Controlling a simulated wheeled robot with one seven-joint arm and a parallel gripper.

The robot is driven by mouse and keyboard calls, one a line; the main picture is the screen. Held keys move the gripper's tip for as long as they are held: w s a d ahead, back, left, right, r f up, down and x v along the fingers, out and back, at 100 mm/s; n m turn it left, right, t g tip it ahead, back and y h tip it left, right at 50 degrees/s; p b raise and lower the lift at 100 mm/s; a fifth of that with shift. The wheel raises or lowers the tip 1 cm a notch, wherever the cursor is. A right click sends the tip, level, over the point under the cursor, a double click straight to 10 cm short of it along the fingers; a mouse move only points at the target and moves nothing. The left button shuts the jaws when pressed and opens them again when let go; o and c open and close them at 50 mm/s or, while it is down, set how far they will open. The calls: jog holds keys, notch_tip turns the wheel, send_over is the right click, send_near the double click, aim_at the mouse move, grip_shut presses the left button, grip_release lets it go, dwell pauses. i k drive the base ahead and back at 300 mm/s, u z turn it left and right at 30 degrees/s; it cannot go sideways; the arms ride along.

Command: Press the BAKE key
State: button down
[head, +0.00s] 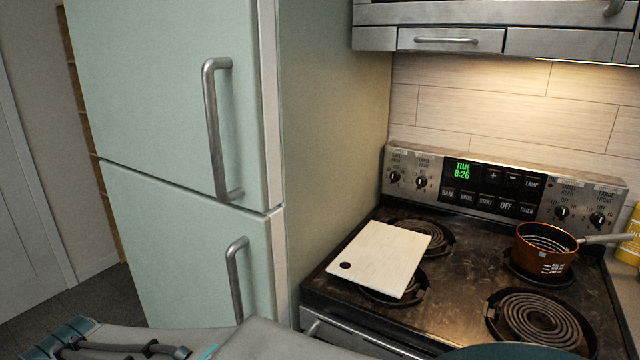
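The BAKE key (448,193) is a small dark key at the lower left of the control panel (490,187) on the stove's backguard. BROIL, START, OFF and TIMER keys run to its right in the same row. The green display (462,170) above it reads TIME 8:26. Parts of my arm show along the bottom edge of the head view. My gripper's fingers are not visible, and nothing of mine touches the panel.
A white cutting board (380,259) lies over the left burners. An orange saucepan (545,252) sits on the back right burner, its handle pointing right. The front right burner (540,318) is bare. A pale green fridge (170,110) stands left; cabinets (480,40) hang above.

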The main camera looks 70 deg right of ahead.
aim_at(447, 192)
jog(key=i, duration=0.4)
jog(key=z, duration=3.65)
jog(key=i, duration=0.5)
